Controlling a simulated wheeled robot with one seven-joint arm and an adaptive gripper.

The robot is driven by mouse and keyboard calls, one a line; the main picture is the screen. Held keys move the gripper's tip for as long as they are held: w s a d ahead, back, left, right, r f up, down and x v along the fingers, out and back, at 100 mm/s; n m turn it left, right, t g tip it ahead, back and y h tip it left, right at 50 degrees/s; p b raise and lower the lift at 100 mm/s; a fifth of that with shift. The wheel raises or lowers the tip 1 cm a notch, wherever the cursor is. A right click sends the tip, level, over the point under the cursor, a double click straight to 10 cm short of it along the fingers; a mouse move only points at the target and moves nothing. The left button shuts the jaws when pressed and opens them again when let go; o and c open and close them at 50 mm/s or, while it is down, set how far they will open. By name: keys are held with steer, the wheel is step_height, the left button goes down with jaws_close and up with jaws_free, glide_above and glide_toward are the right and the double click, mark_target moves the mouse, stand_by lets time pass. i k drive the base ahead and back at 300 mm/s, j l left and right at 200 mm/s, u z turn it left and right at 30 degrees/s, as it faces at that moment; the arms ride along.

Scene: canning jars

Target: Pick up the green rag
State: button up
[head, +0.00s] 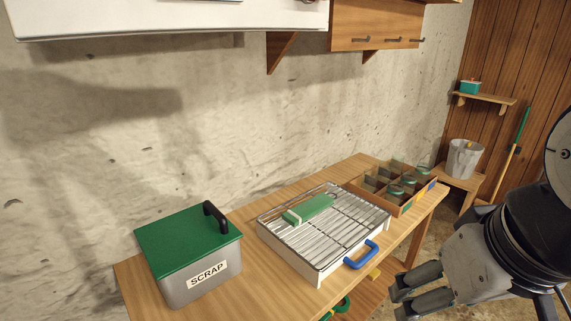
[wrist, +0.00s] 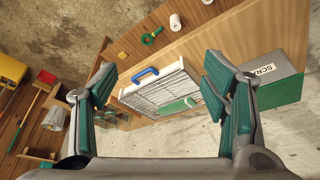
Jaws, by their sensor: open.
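The green rag (head: 310,209) lies folded, with a pale band near one end, on a wire rack over a white tray (head: 318,276) with a blue handle. It also shows in the wrist view (wrist: 178,104), on the rack. My gripper (head: 402,294) is at the lower right of the head view, in front of the table and well apart from the rag. In the wrist view my gripper (wrist: 160,78) has its teal-padded fingers spread wide. Nothing is between the pads, and the rag lies beyond them.
A grey SCRAP bin (head: 195,282) with a green lid stands left of the tray on the wooden table (head: 248,291). A divided wooden crate (head: 412,206) with green-lidded jars is at its right. A bucket (head: 464,160) stands farther back.

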mark_target(298, 215)
steer(key=i+l, duration=0.4)
steer(key=i, duration=0.25)
steer(key=i+l+u, duration=0.15)
steer(key=i+l, duration=0.25)
steer(key=i, duration=0.2)
